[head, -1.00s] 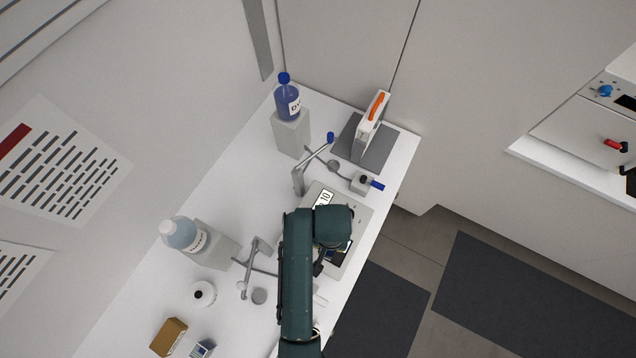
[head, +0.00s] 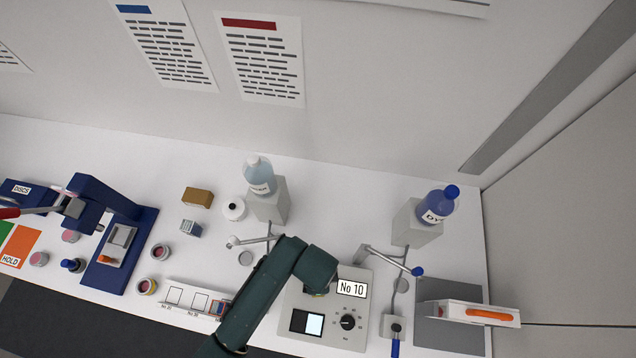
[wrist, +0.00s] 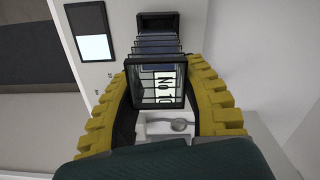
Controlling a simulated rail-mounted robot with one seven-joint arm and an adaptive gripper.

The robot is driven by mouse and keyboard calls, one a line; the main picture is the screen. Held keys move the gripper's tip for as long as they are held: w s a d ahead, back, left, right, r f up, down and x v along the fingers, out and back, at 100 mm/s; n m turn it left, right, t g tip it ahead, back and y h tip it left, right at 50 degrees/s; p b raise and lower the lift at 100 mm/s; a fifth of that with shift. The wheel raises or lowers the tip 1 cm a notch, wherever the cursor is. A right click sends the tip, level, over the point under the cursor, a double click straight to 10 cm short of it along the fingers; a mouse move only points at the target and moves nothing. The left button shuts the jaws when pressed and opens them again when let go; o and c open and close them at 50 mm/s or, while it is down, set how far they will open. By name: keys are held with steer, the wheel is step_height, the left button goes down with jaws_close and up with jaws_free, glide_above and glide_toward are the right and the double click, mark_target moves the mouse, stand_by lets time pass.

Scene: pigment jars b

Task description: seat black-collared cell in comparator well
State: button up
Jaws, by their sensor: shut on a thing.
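In the wrist view my gripper (wrist: 160,76) has its yellow ribbed fingers closed on both sides of a clear cell with a square black collar (wrist: 156,103). Bluish clear layers show beyond the collar, in line with a dark-rimmed opening (wrist: 157,20) that looks like the comparator well. I cannot tell whether the cell's far end is inside it. The grey comparator (head: 339,333) carries a "No 10" label, a black knob and a split dark and light window (head: 308,322). In the head view my arm covers the gripper, the cell and the well.
A white rack (head: 184,310) stands left of the comparator. Clamp stands (head: 262,241) (head: 385,257) rise behind it. A blue dye bottle (head: 434,207) and a pale bottle (head: 261,180) stand on blocks. A blue-handled part (head: 395,345) and an orange-handled case (head: 480,312) are at right.

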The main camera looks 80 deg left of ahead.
steer(key=shift+f+b, duration=1.4)
steer(key=shift+f, duration=1.65)
steer(key=shift+f, duration=0.2)
steer(key=o, duration=1.2)
steer(key=shift+o, duration=0.2)
step_height(320, 180, up, 12)
steer(key=shift+r, duration=0.1)
steer(key=shift+w+d, duration=0.1)
steer(key=shift+d, duration=0.05)
